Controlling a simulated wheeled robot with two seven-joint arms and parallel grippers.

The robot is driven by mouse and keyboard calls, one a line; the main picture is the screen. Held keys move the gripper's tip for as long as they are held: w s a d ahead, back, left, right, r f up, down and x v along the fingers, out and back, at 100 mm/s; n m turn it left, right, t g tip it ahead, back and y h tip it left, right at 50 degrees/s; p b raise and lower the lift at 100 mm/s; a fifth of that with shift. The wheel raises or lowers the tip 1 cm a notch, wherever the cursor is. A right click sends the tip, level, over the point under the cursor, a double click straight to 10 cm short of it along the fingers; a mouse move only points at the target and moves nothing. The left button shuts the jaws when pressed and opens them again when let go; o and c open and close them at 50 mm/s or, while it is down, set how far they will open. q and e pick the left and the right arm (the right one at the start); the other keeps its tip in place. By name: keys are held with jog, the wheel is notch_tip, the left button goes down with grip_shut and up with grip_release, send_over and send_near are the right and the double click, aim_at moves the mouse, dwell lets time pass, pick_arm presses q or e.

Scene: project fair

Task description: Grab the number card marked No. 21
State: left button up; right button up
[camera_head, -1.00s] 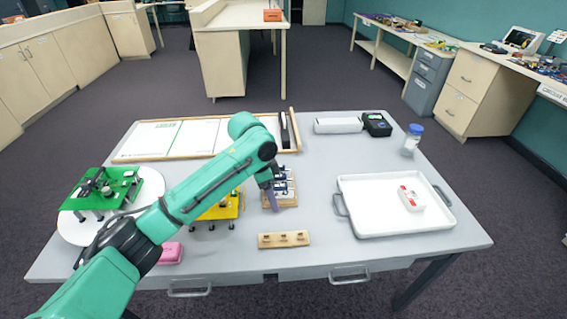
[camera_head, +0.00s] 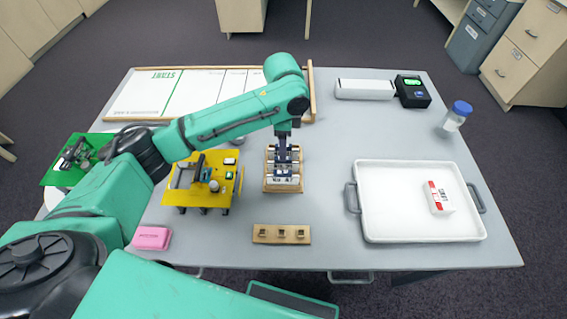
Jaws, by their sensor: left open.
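A small wooden rack (camera_head: 268,184) stands near the middle of the grey table. It holds upright number cards (camera_head: 287,180) with white and dark faces; their numbers are too small to read, so I cannot tell which is No. 21. My left gripper (camera_head: 284,158) points down over the rack from behind, open, with its fingertips at or just above the cards. It partly hides the cards behind the front one. I cannot tell whether the fingers touch a card. My right gripper is not in view.
A yellow board (camera_head: 189,196) stands left of the rack, and a wooden block with small fittings (camera_head: 281,234) lies in front. A white tray (camera_head: 385,232) with a small box (camera_head: 438,198) is at right. A pink block (camera_head: 151,238) lies front left. Whiteboard panels (camera_head: 134,100) lie behind.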

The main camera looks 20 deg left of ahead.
aim_at(283, 166)
pick_arm(q)
jog(key=f, duration=0.4)
jog(key=shift+s+f+p, duration=0.25)
jog(key=shift+s+p, duration=0.05)
jog(key=shift+p, duration=0.1)
jog(key=shift+f, duration=0.4)
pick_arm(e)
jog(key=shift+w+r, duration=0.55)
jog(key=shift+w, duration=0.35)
pick_arm(q)
jog(key=shift+w, duration=0.1)
grip_shut()
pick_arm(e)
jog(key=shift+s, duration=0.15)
